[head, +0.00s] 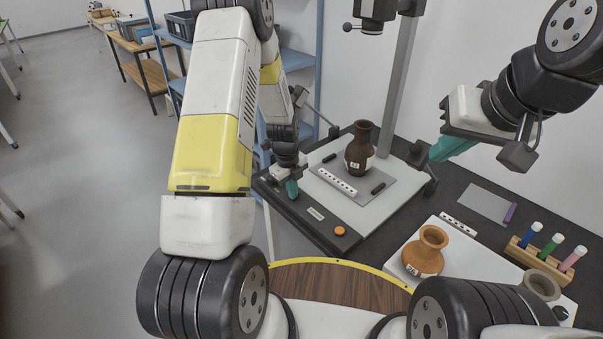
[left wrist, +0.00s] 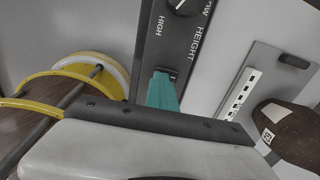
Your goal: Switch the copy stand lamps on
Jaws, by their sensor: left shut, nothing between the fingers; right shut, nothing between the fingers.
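The copy stand (head: 335,205) stands on the dark bench, with a pale board and a black front strip. Contact cannot be told. A dark lamp head (head: 299,96) is at left; no glow shows. My right gripper (head: 440,150) is shut and empty, right of the column.
A dark brown vase (head: 360,150) stands on the stand's grey mat beside a scale bar (head: 337,181). Blue shelving (head: 300,65) rises behind my left arm.

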